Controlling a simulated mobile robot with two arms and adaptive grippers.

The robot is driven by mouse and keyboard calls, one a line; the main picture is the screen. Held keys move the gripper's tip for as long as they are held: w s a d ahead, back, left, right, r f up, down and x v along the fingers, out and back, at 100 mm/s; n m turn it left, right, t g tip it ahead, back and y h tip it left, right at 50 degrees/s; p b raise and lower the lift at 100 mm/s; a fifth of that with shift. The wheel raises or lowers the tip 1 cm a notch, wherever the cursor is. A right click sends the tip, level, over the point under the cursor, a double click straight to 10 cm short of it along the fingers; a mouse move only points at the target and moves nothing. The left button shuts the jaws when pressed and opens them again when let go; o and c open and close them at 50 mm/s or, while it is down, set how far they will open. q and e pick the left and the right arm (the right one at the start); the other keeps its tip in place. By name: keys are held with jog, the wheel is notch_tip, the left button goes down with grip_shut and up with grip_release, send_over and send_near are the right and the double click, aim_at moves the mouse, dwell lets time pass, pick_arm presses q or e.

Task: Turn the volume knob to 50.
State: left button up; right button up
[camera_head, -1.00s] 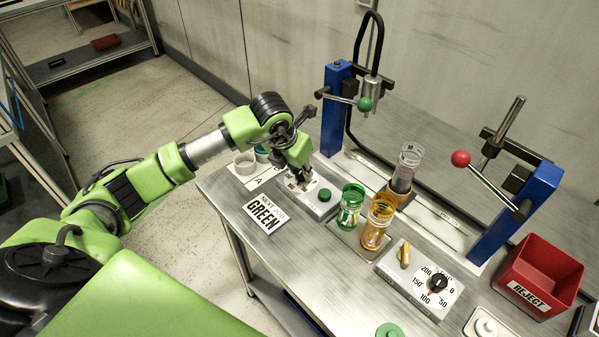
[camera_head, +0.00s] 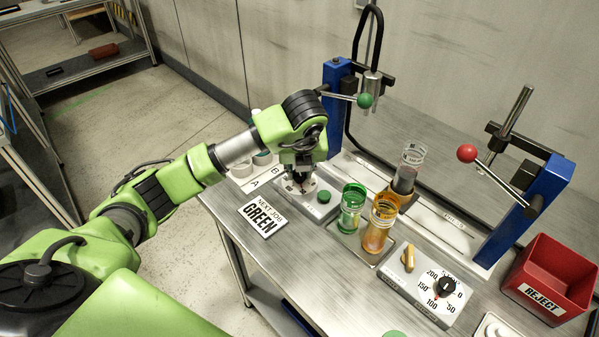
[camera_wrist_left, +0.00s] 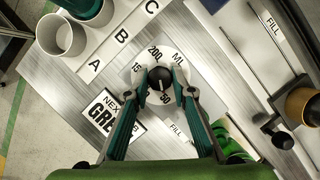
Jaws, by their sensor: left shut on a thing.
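The black volume knob (camera_wrist_left: 160,78) sits in the middle of a round white dial marked 150, 200, ML and 50 in the left wrist view. In that view my left gripper (camera_wrist_left: 161,82) is shut on the knob, one finger on each side. The pale mark on the knob appears to point down near the 50, but it is small. In the head view my left gripper (camera_head: 299,184) reaches down onto the dial plate (camera_head: 318,206) and hides the knob. My right gripper is not in view.
A second knob (camera_head: 446,286) is farther right.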

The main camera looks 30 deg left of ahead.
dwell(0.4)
pick_arm(q)
jog(key=o, duration=1.1)
jog(key=v, duration=1.2)
jog(key=shift+w+d, duration=0.1)
